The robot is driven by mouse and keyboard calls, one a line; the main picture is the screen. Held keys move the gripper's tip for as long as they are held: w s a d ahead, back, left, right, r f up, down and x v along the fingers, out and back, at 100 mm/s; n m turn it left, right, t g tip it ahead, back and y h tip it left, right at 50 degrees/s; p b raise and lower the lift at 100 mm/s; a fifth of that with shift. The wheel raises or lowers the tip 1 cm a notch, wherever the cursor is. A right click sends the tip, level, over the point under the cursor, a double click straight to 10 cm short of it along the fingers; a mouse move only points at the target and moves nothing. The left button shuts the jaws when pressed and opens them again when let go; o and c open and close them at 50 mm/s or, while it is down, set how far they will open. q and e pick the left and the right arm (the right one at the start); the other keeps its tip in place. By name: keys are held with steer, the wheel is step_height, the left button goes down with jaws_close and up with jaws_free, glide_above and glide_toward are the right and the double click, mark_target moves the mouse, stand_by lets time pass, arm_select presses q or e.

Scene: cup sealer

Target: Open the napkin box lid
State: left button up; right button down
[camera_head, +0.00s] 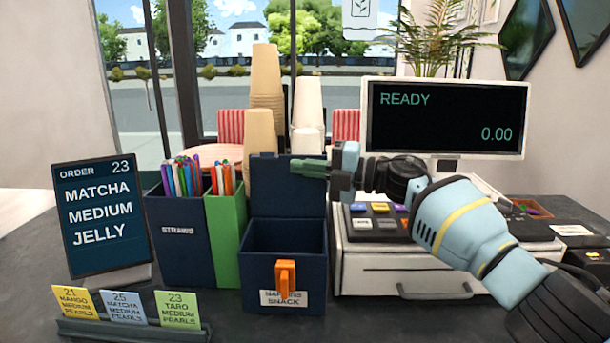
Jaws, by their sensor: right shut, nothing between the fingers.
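The dark blue napkin box (258,272) stands on the counter in the middle. Its front carries a white label and an orange handle (285,278). The lid (287,205) stands upright at the back of the box, so the box is open at the top and its dark inside shows. My right gripper (303,168), with green fingers, comes in from the right. It is shut and empty, in front of the upper part of the lid. I cannot tell whether it touches the lid. My left gripper is not in view.
A straw holder (180,240) and a green holder (228,240) stand left of the box. Stacked cups (266,85) rise behind it. A cash register (410,262) with a screen (445,117) stands right. An order sign (100,220) and small cards (126,307) are at left.

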steer(key=shift+w, duration=0.4)
stand_by(0.3)
steer(key=v, duration=0.7)
steer(key=shift+d, duration=0.4)
steer(key=shift+s+f, duration=0.1)
steer(key=shift+s, duration=0.05)
